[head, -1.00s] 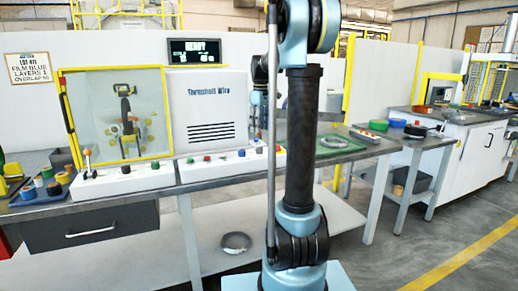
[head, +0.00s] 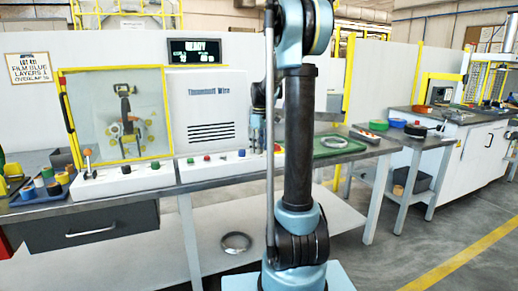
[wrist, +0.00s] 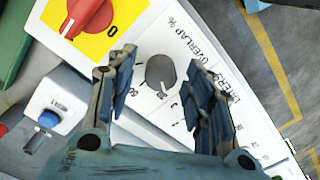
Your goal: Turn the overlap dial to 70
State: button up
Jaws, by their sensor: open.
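The overlap dial (wrist: 160,73) is a round grey knob on a white panel, beside the printed words "OVERLAP %". It shows between the two fingers of my gripper (wrist: 160,82) in the wrist view. The fingers are open, one on each side of the dial, with visible gaps. I cannot tell how far above the panel the tips are. The dial's scale is partly hidden and its setting is not readable. In the head view my gripper (head: 257,130) is over the right part of the white control box (head: 212,171), partly behind my arm.
A red rotary switch (wrist: 88,14) on a yellow plate and a blue button (wrist: 48,119) lie near the dial. The word "LAYERS" is printed close to the right finger. A display (head: 194,51) reads READY. A green mat (head: 330,148) lies right of the control box.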

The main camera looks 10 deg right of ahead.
jog(key=c, duration=1.1)
jog(key=shift+m, duration=0.3)
jog(key=m, duration=0.4)
jog(key=shift+m, duration=0.3)
jog(key=m, duration=0.4)
jog(key=shift+m, duration=0.3)
jog(key=m, duration=0.3)
jog(key=shift+m, duration=0.3)
jog(key=m, duration=0.3)
jog(key=shift+m, duration=0.4)
jog(key=m, duration=0.6)
jog(key=shift+m, duration=0.4)
